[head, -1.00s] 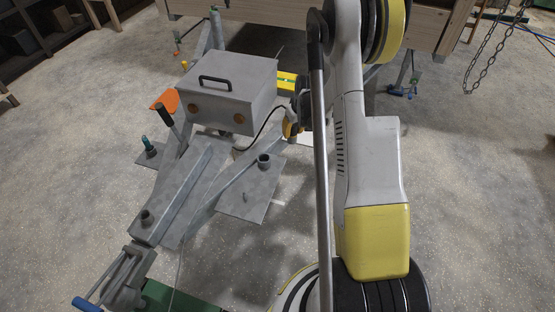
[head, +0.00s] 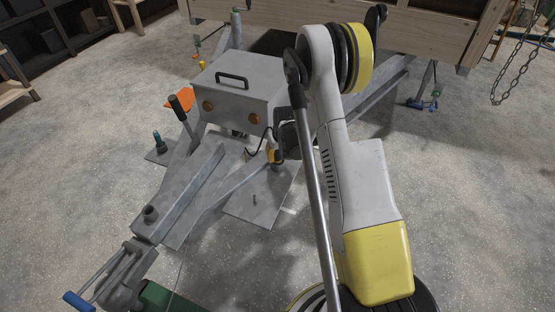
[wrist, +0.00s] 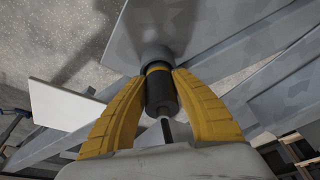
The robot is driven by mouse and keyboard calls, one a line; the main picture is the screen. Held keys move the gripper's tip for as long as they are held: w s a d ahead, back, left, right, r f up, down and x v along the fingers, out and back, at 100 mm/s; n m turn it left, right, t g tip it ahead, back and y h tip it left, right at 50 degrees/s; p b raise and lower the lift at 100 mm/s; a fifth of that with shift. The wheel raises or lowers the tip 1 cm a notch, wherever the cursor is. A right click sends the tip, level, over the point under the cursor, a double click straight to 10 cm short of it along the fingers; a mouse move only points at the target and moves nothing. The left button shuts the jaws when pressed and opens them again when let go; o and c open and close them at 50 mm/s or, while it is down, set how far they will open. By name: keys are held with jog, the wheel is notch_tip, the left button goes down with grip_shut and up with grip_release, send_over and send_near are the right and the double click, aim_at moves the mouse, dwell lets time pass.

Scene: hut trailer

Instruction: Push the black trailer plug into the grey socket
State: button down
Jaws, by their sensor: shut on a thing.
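The black plug (wrist: 160,92) has a yellow band and a cable running back toward me. My gripper (wrist: 161,85) is shut on it, one yellow finger on each side. The grey socket (wrist: 157,57), a round collar, shows directly beyond the plug's front end in the wrist view. The plug lines up with it closely; I cannot tell how far, if at all, it is inside. In the head view my gripper (head: 272,156) is low over the grey plate beside the drawbar, where it hides the socket and most of the plug.
A grey box (head: 238,88) with a black handle stands on the drawbar, close left of my gripper. The flat plate (head: 262,205) carries a small upright pin. A black lever (head: 180,106) and orange piece stand farther left. The wooden trailer body (head: 350,25) is behind.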

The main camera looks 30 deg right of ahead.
jog(key=shift+f, duration=0.15)
jog(key=c, duration=1.1)
grip_release()
jog(key=shift+c, duration=0.2)
